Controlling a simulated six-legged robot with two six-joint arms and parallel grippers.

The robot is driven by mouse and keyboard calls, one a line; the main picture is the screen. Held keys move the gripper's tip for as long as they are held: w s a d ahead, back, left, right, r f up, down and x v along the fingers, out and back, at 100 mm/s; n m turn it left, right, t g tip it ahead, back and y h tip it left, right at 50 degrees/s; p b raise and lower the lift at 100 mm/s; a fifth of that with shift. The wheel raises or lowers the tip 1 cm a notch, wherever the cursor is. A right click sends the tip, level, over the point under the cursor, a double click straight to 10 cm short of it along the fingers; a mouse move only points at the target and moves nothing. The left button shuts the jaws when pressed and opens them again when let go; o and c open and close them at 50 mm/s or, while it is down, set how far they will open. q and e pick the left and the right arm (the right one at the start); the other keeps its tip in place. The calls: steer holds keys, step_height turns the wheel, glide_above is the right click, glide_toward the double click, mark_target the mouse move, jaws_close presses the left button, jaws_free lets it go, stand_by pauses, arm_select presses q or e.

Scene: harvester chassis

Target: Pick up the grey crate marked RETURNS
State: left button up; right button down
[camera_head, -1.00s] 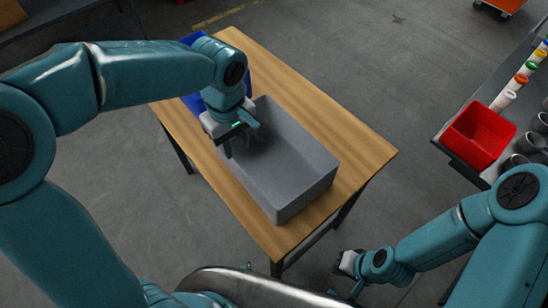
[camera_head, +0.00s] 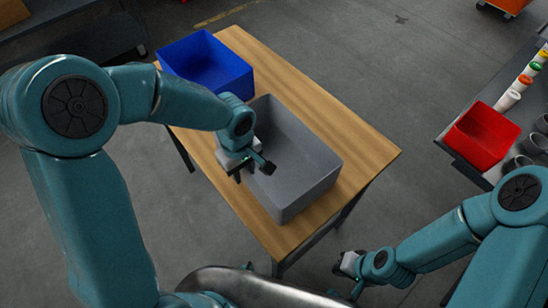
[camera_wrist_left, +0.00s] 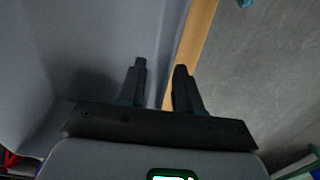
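The grey crate (camera_head: 300,150) stands open and empty-looking on a wooden table; no RETURNS marking shows. My left gripper (camera_head: 250,170) is at the crate's left long wall, pointing down. In the left wrist view the gripper (camera_wrist_left: 160,75) has its two fingers apart with nothing held. The rim of the grey crate (camera_wrist_left: 172,40) runs between the fingers, one over the crate's inside and one outside. I cannot tell how low the fingers are against the wall. My right gripper (camera_head: 347,264) is low, off the table's near right corner; its fingers are too small to read.
A blue bin (camera_head: 207,62) stands on the wooden table (camera_head: 365,145) behind the crate. A grey bench at right holds a red bin (camera_head: 482,135), several dark cups and a row of white containers with coloured tops. Grey floor is clear between table and bench.

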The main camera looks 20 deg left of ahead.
arm_select(q)
jaws_close()
steer(key=shift+w+r, duration=0.1)
stand_by(1.2)
